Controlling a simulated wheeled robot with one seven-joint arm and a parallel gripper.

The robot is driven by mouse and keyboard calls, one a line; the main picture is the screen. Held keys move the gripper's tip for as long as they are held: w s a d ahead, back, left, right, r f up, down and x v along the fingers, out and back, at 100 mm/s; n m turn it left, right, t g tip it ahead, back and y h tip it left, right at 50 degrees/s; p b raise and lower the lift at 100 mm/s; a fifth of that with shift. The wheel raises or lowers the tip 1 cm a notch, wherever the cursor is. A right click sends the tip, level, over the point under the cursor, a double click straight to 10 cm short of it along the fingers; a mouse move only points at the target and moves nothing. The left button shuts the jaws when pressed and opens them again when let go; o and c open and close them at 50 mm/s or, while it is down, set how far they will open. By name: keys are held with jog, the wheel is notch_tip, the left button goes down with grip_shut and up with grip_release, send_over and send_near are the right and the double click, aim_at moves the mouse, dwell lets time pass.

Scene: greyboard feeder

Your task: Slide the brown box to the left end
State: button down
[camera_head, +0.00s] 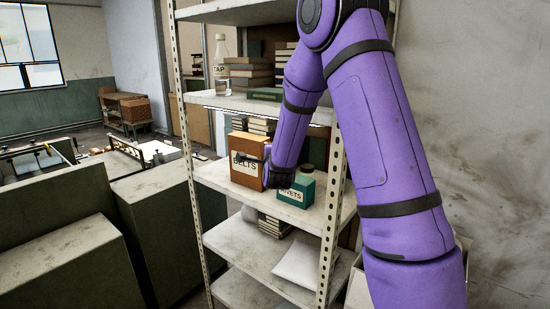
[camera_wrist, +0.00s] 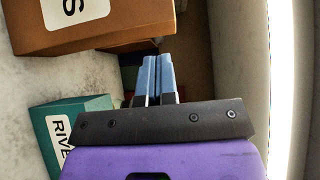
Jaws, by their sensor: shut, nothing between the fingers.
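The brown box (camera_head: 238,178), labelled BELTS, stands upright on the middle shelf (camera_head: 216,176) of a metal rack. It also shows at the top left of the wrist view (camera_wrist: 125,35). My gripper (camera_wrist: 158,58) is shut and empty, with its blue fingertips close to the box's right-hand side. I cannot tell whether they touch it. In the head view my purple wrist hangs at the box's right, and the fingertips are hard to make out there.
A teal box (camera_head: 292,197) labelled RIVETS stands just right of the brown box and near my gripper in the wrist view (camera_wrist: 75,118). Books stand behind. Rack posts (camera_head: 190,150) bound the shelf, and another shelf (camera_head: 235,103) lies above.

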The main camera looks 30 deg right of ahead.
aim_at(229, 140)
jog(key=shift+w+a, duration=0.3)
jog(key=shift+w, duration=0.35)
jog(key=shift+w+a, duration=0.25)
jog(key=shift+w, duration=0.4)
jog(key=w+a, duration=0.2)
jog(key=w, duration=0.3)
jog(key=w+a, duration=0.2)
jog(key=w, duration=0.4)
jog(key=w+a, duration=0.1)
jog(key=w, duration=0.4)
jog(key=shift+w+a, duration=0.2)
jog(key=shift+a, duration=0.2)
